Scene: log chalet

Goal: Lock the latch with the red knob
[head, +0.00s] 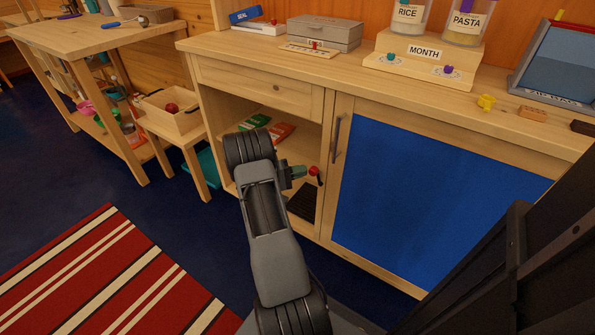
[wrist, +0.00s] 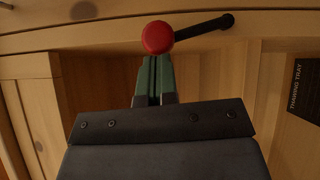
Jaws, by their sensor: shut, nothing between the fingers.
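The red knob (wrist: 158,38) is a round ball on the end of a black lever (wrist: 203,27). In the wrist view the lever runs from the knob to the right and slightly up, to a dark rounded end near a wooden edge. In the head view the red knob (head: 313,171) shows small in front of the cabinet's open compartment. My gripper (head: 298,172) points right at it, and its green fingers (wrist: 154,78) are shut and empty. The fingertips appear just below the knob in the wrist view; I cannot tell whether they touch it.
The wooden cabinet (head: 270,72) has an open compartment and a blue-panelled door (head: 430,190) with a dark handle (head: 336,138). A dark tray (head: 303,203) lies inside. A small wooden board (head: 297,50) with a red piece lies on top. Open floor (head: 120,205) lies left.

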